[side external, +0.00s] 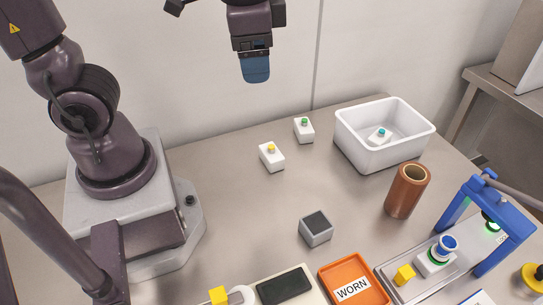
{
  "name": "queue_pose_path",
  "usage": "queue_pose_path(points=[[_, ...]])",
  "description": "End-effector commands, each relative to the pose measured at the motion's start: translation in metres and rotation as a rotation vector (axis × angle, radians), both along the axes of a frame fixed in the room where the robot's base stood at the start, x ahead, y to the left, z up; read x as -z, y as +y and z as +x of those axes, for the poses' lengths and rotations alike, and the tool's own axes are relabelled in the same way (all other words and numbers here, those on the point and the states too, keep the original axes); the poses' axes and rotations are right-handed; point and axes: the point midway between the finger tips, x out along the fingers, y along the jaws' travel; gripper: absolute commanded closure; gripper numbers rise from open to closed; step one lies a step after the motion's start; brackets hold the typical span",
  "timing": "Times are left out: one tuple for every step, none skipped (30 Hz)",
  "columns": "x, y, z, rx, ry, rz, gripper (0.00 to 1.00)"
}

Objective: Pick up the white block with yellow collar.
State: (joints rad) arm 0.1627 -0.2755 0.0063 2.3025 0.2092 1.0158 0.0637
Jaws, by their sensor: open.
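The white block with yellow collar (271,160) sits on the grey table, left of the white bin, with its yellow top facing up. A similar white block with a green collar (304,133) stands just behind it to the right. My gripper (255,70), with blue fingertips, hangs high above the table, above the yellow-collared block in the picture and well apart from it. It is open and I see nothing held in it. Its fingers overlap in this view, so the gap between them is hidden.
A white bin (368,155) holds a white block with a teal collar (380,134). A brown cylinder (405,195), a grey cube (315,232), an orange WORN tray (372,295) and a blue-arched fixture (456,205) stand nearer. The table left of the blocks is clear.

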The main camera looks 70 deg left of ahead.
Motion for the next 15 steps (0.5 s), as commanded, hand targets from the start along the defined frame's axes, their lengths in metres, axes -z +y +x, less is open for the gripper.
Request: queue_pose_path(points=[[0.013,-0.004,0.010,0.057,0.075,0.049,0.28],[0.019,-0.006,0.015,0.088,0.112,0.077,0.28],[0.028,-0.009,0.022,0.129,0.161,0.116,0.28],[0.035,-0.011,0.026,0.162,0.198,0.147,0.28],[0.042,-0.013,0.031,0.195,0.235,0.177,0.28],[0.052,-0.016,0.037,0.237,0.281,0.217,0.28],[0.060,-0.019,0.041,0.269,0.317,0.248,0.28],[0.068,-0.021,0.045,0.302,0.352,0.279,0.28],[0.080,-0.025,0.050,0.347,0.399,0.321,0.28],[0.088,-0.028,0.054,0.380,0.432,0.353,0.28],[0.098,-0.030,0.057,0.412,0.465,0.385,0.28],[0.110,-0.034,0.061,0.457,0.510,0.430,0.28],[0.120,-0.036,0.064,0.491,0.543,0.464,0.28],[0.130,-0.039,0.066,0.524,0.575,0.497,0.28],[0.143,-0.043,0.069,0.569,0.617,0.543,0.28]])
